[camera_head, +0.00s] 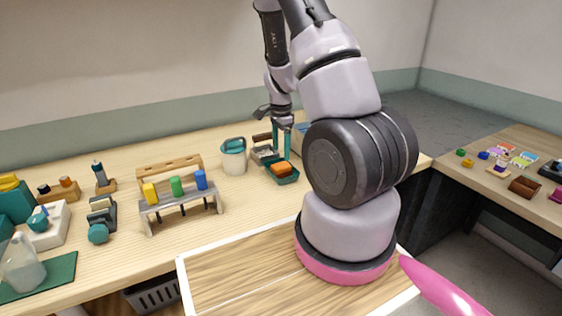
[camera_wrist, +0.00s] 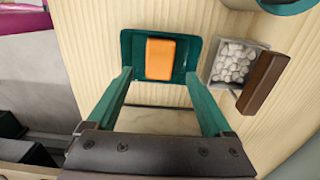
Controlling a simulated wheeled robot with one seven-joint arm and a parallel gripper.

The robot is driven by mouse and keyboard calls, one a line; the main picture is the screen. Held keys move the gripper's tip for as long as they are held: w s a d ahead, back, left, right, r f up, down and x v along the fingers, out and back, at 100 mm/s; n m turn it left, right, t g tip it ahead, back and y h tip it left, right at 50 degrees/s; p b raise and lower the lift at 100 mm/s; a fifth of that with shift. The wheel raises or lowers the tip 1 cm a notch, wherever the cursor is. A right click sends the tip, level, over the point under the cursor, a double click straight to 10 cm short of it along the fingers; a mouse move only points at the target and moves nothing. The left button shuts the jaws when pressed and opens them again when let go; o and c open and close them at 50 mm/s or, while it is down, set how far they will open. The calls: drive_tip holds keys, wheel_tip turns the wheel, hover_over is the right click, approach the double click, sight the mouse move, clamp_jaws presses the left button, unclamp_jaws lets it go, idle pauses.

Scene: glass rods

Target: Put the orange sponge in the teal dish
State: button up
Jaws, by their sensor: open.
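The orange sponge (camera_wrist: 160,59) lies inside the teal dish (camera_wrist: 131,40) in the wrist view, near the middle of the dish. In the head view the sponge (camera_head: 281,168) also shows in the dish (camera_head: 289,181) on the wooden counter. My gripper (camera_wrist: 162,80) has its two teal fingers spread wide, with nothing between them. In the head view my gripper (camera_head: 281,141) is above and close to the dish, with the fingers pointing down. The wrist view shows the fingertips near the dish's two sides; I cannot tell whether they touch it.
A box of white pebbles (camera_wrist: 232,62) and a brown block (camera_wrist: 264,83) are right of the dish in the wrist view. A white jug with a teal lid (camera_head: 234,157) stands left of the dish. A rack with coloured blocks (camera_head: 177,194) stands further left. Bare counter lies in front.

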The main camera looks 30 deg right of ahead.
wheel_tip(320, 180, up, 6)
wheel_tip(320, 180, up, 18)
drive_tip(key=n+t+y, duration=0.2)
drive_tip(key=n+t, duration=0.1)
drive_tip(key=n, duration=0.3)
hover_over(280, 165)
drive_tip(key=s+a, duration=0.5)
drive_tip(key=a, duration=0.3)
drive_tip(key=s+a+r+n+t, duration=0.4)
drive_tip(key=s+r+n, duration=0.3)
drive_tip(key=s+r, duration=0.5)
drive_tip(key=s+a, duration=0.1)
drive_tip(key=s, duration=0.1)
drive_tip(key=shift+s+n, duration=0.3)
drive_tip(key=shift+s, duration=0.1)
